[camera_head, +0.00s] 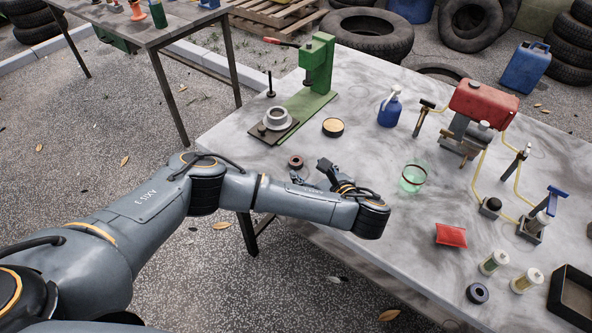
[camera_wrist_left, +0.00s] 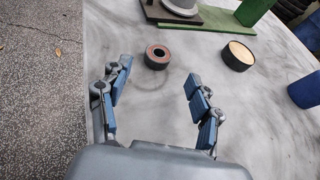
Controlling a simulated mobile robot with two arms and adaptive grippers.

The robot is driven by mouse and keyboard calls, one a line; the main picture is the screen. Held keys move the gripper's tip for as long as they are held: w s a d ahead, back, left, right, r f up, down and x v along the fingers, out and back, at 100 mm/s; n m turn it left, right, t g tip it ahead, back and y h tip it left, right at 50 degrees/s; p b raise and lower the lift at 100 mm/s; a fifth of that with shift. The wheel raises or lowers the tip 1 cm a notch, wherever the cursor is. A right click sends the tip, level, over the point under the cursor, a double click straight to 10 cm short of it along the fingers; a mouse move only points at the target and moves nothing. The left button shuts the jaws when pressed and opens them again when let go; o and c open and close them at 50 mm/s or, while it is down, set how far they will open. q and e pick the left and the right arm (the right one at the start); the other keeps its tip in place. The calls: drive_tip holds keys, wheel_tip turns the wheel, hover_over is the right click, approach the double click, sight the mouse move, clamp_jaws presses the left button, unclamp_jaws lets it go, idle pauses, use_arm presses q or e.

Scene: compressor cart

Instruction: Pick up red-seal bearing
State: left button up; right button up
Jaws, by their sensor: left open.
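The red-seal bearing (camera_head: 296,162) is a small dark ring with a reddish face, lying flat on the grey marbled table (camera_head: 235,135) near its left edge. In the left wrist view the bearing (camera_wrist_left: 157,57) lies just beyond my fingertips, roughly between their lines. My left gripper (camera_head: 311,179) is open and empty, low over the table and close to the bearing. It also shows in the left wrist view (camera_wrist_left: 157,73), fingers spread on both sides. My right gripper is not in view.
Behind the bearing stand a green press (camera_head: 318,62) with a grey housing (camera_head: 277,118) on its base and a round tin (camera_head: 333,127). To the right are a green translucent ring (camera_head: 412,178), a red pouch (camera_head: 451,235), a blue-faced bearing (camera_head: 477,293) and a red-tanked compressor cart (camera_head: 484,101).

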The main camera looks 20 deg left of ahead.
sight(296, 160)
use_arm(q)
drive_tip(key=shift+w+a+f, duration=0.1)
drive_tip(key=shift+w+a, duration=0.05)
drive_tip(key=shift+w+a+f+b, duration=0.1)
drive_tip(key=shift+a+b, duration=0.05)
drive_tip(key=shift+b, duration=0.3)
drive_tip(key=b+x, duration=0.2)
drive_tip(key=b, duration=0.1)
drive_tip(key=shift+w+a+f+b, duration=0.1)
drive_tip(key=shift+a+f+b, duration=0.05)
drive_tip(key=shift+a+b, duration=0.15)
drive_tip(key=shift+w+a+f+p, duration=0.15)
drive_tip(key=shift+w+a+p, duration=0.15)
drive_tip(key=shift+w+a, duration=0.5)
drive_tip(key=shift+s, duration=0.1)
drive_tip(key=shift+c, duration=0.2)
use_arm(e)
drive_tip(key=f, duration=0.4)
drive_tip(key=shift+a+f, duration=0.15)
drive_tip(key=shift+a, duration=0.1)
use_arm(q)
drive_tip(key=c, duration=1.3)
drive_tip(key=shift+o, duration=0.2)
